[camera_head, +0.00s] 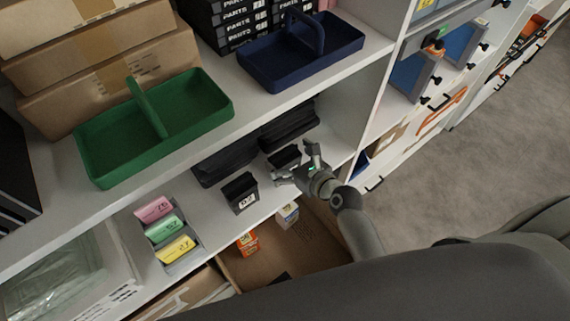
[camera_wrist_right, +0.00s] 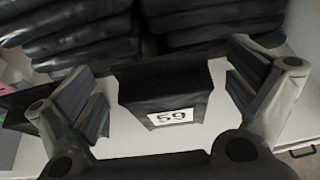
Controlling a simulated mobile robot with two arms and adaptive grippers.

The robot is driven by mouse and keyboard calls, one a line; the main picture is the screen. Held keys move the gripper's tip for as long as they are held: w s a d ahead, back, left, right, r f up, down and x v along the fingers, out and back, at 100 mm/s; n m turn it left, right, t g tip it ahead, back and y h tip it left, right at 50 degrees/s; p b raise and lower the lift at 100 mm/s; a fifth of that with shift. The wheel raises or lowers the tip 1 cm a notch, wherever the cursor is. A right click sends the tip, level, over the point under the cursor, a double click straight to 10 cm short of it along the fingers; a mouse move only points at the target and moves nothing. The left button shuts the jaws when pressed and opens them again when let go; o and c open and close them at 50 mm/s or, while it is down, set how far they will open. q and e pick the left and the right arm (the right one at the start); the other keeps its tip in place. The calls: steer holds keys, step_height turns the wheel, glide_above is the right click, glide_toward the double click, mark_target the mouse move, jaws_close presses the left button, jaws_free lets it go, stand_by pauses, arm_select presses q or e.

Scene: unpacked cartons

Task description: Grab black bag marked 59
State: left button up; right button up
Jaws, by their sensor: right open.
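The black bag marked 59 (camera_wrist_right: 165,88) is in the middle of the right wrist view, its white label facing me. My right gripper (camera_wrist_right: 167,92) is open, with one finger on each side of the bag and visible gaps between. In the head view, my right gripper (camera_head: 294,164) is at the shelf, at a small black bag (camera_head: 284,156) that it partly covers. Another small black bag (camera_head: 240,190) with a white label stands to its left. My left gripper is not in view.
Stacks of larger black bags (camera_head: 288,124) lie just behind on the same shelf. Above are a green tray (camera_head: 105,150) and a blue tray (camera_head: 268,70). Coloured packs (camera_head: 165,225) stand at left. An open carton (camera_head: 300,255) is below. Grey floor (camera_head: 500,130) is clear at right.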

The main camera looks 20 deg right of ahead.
steer(key=shift+w+a+f, duration=0.15)
steer(key=shift+w+f, duration=0.1)
steer(key=shift+w, duration=0.35)
steer(key=shift+w+a+f, duration=0.1)
steer(key=shift+w+f, duration=0.1)
steer(key=shift+w, duration=0.15)
steer(key=shift+s, duration=0.1)
steer(key=shift+c, duration=1)
steer(key=c, duration=1.1)
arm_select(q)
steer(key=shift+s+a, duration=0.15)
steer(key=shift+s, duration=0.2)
arm_select(e)
steer(key=shift+c, duration=0.2)
steer(key=shift+r, duration=0.15)
